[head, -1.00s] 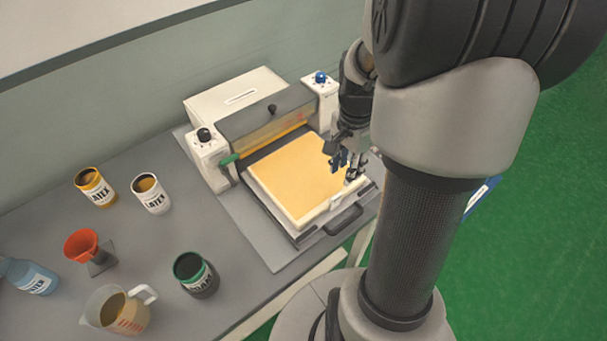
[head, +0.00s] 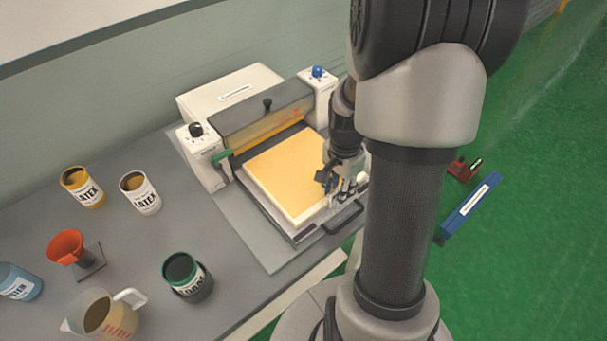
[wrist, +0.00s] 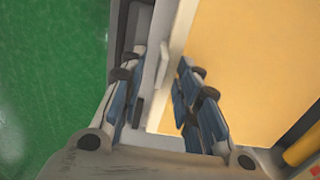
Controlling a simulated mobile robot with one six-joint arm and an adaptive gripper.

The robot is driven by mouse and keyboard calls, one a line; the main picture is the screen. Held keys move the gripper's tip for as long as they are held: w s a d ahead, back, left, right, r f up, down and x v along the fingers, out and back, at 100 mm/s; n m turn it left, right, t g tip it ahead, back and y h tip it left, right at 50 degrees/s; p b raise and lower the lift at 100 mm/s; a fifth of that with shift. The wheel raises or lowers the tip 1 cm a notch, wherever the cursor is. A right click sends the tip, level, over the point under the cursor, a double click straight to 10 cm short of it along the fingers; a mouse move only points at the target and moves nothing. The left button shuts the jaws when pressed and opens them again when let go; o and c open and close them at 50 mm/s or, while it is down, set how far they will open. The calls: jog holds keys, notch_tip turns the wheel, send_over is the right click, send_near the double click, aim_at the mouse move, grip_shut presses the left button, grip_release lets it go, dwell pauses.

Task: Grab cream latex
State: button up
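A cream-yellow latex slab (head: 285,170) with a pale side lies flat in the open front of a white and grey machine (head: 265,112). In the wrist view the slab (wrist: 245,50) fills the upper right. My gripper (head: 338,186) is at the slab's front right edge. In the wrist view my gripper (wrist: 157,72) is open, with one finger over the slab and the other outside its edge. A pale upright tab (wrist: 163,55) at the slab's edge shows between the fingers; contact is not clear. My gripper partly hides the slab's right corner.
Left on the grey table (head: 120,240) stand a yellow can (head: 82,187), a white can (head: 140,193), a green-rimmed can (head: 187,277), a red funnel (head: 67,247), a jug (head: 103,315) and a blue bottle (head: 19,282). A dark handle (head: 343,219) juts from the machine's front.

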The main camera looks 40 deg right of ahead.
grip_shut()
dwell(0.7)
